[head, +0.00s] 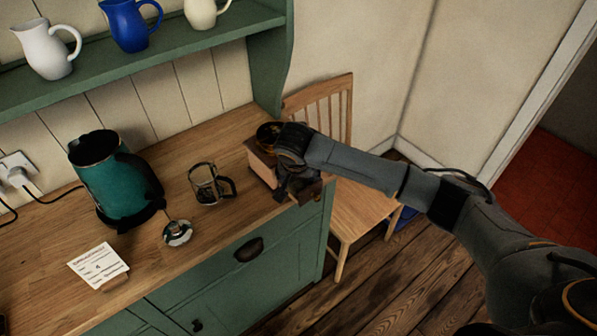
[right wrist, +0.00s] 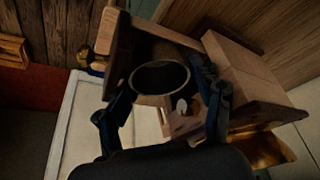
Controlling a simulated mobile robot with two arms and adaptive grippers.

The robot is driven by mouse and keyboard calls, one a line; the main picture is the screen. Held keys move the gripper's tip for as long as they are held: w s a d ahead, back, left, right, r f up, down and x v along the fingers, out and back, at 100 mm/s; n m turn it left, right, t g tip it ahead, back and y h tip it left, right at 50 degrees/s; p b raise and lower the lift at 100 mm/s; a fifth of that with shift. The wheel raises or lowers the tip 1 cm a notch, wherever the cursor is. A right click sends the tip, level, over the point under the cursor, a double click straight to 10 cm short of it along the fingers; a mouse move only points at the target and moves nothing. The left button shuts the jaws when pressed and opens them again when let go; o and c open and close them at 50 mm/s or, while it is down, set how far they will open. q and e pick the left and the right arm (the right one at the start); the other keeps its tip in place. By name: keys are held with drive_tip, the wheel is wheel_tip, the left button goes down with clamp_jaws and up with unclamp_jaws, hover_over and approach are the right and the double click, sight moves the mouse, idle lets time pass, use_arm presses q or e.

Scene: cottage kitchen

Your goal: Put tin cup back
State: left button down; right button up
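A dark round cup with a thin pale rim, apparently the tin cup (right wrist: 160,78), shows mouth-up between the fingers of my right gripper (right wrist: 163,88) in the right wrist view. The fingers lie close along both its sides; I cannot tell whether they press on it. In the head view my right gripper (head: 290,190) is at the box's (head: 262,163) front right side, hiding the cup. My left gripper is not in view.
On the counter (head: 225,235) stand a teal kettle (head: 118,180), a glass jug (head: 205,184), a round metal scoop-like piece (head: 177,232) and a paper card (head: 98,265). A wooden chair (head: 365,205) stands just past the counter's right end. Jugs stand on the green shelf (head: 170,50).

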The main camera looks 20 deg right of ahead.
drive_tip(key=b+v, duration=0.1)
drive_tip(key=v, duration=1.1)
idle(0.4)
